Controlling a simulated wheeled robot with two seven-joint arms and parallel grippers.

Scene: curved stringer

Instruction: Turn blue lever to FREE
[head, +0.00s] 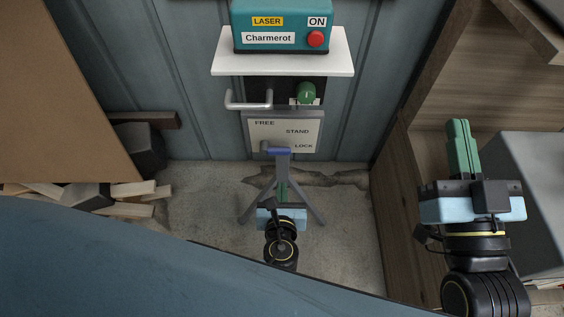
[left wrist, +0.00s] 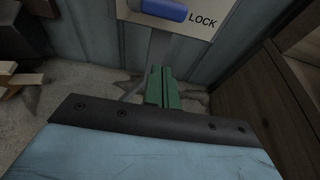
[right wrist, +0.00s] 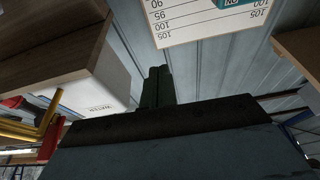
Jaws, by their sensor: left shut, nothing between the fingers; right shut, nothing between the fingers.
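The blue lever (head: 279,151) sits at the lower edge of a pale label plate (head: 262,136) marked FREE, STAND and LOCK. Its blue handle points right, towards LOCK; it also shows at the top of the left wrist view (left wrist: 164,10). My left gripper (head: 282,188) is shut and empty, its green fingers below the lever and apart from it in the picture. The fingers show in the left wrist view (left wrist: 162,88). My right gripper (head: 459,128) is shut and empty, raised at the right, away from the lever; its fingers show in the right wrist view (right wrist: 158,86).
Above the plate are a metal handle (head: 248,105), a green knob (head: 307,92) and a white shelf (head: 282,65) bearing a teal laser box (head: 275,14). A grey stand (head: 282,170) is below the plate. Wood pieces (head: 130,198) lie left; a wooden cabinet (head: 397,200) stands right.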

